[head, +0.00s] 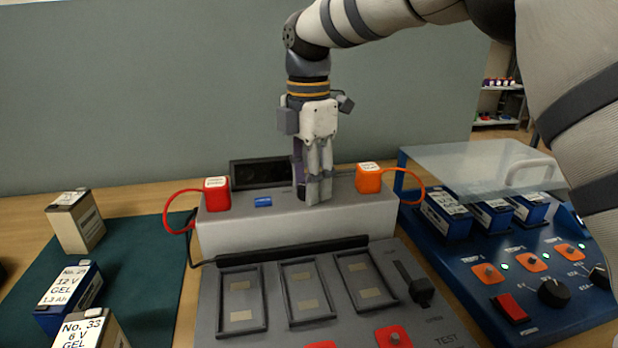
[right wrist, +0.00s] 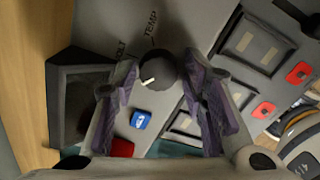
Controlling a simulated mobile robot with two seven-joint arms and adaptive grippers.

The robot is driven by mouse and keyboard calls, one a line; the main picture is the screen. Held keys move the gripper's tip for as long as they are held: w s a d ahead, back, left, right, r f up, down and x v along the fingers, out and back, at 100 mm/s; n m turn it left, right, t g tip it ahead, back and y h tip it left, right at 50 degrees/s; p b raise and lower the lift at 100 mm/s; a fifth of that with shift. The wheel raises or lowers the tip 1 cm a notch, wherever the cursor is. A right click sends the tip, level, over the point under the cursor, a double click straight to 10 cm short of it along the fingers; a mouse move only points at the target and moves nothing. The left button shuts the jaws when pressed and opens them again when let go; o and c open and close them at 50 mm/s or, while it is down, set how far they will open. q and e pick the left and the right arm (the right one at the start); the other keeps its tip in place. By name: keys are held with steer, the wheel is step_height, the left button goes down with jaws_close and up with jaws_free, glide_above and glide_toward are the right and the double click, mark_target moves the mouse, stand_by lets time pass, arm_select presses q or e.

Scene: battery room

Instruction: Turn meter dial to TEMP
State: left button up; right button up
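The grey meter box (head: 290,232) stands at the back of the test station. Its dark round dial (right wrist: 158,70) shows in the right wrist view; its white pointer mark faces lower left, away from the TEMP label (right wrist: 151,28) above it. The VOLT label (right wrist: 121,50) is to its upper left. My right gripper (head: 318,200) points down over the box and hides the dial in the head view. In the right wrist view its fingers (right wrist: 160,62) are apart, one on each side of the dial, with small gaps visible. My left gripper is not in view.
A dark display (head: 262,172) stands behind the box. A blue button (head: 263,202), red plug (head: 216,195) and orange plug (head: 369,179) flank the gripper. A clear-lidded blue charger (head: 470,262) is right; batteries (head: 75,222) stand on the green mat (head: 140,262) at left.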

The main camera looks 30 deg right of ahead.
steer(key=c, duration=0.9)
